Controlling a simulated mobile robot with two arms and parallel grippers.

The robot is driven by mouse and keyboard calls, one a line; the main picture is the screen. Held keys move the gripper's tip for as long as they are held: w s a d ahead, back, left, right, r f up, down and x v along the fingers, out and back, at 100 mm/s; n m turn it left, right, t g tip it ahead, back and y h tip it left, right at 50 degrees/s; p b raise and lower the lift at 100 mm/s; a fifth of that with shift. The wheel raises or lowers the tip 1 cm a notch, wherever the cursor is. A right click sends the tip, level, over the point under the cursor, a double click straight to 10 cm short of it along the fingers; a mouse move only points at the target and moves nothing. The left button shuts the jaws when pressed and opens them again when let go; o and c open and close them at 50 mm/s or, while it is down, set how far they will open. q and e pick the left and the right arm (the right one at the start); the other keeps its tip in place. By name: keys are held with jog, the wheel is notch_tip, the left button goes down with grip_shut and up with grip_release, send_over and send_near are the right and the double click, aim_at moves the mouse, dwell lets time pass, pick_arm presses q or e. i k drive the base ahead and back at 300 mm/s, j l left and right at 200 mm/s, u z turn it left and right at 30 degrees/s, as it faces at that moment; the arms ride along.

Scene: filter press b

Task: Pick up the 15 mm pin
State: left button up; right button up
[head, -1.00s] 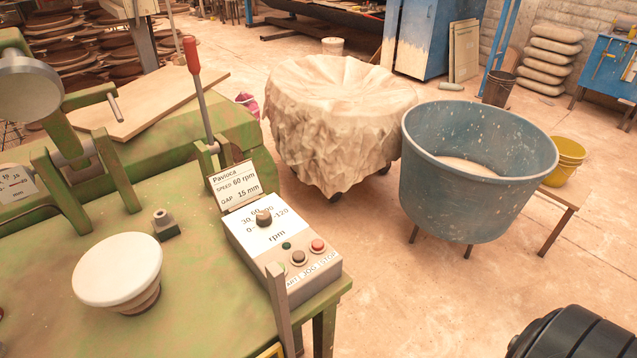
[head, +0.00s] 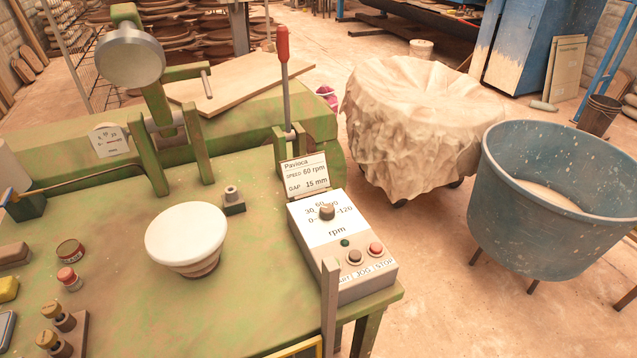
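On the green table, a brown block at the lower left edge holds brass-topped pins, one (head: 57,316) behind another (head: 50,342). A small grey peg (head: 232,196) stands upright in a dark square base near the middle of the table, right of the white disc. I cannot read a size on any of these, so I cannot tell which is the 15 mm pin. A card (head: 305,176) above the control box reads "Pavloca, speed 60 rpm, gap 15 mm".
A control box (head: 345,250) with knob and buttons sits at the table's right edge. A red-handled lever (head: 283,60) rises behind. A blue tub (head: 560,215) and a cloth-covered round form (head: 410,125) stand on the floor.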

aim_at(50, 309)
jog(key=j+u, duration=0.2)
jog(key=u, duration=1.35)
jog(key=i+u, duration=0.2)
jog(key=i, duration=0.15)
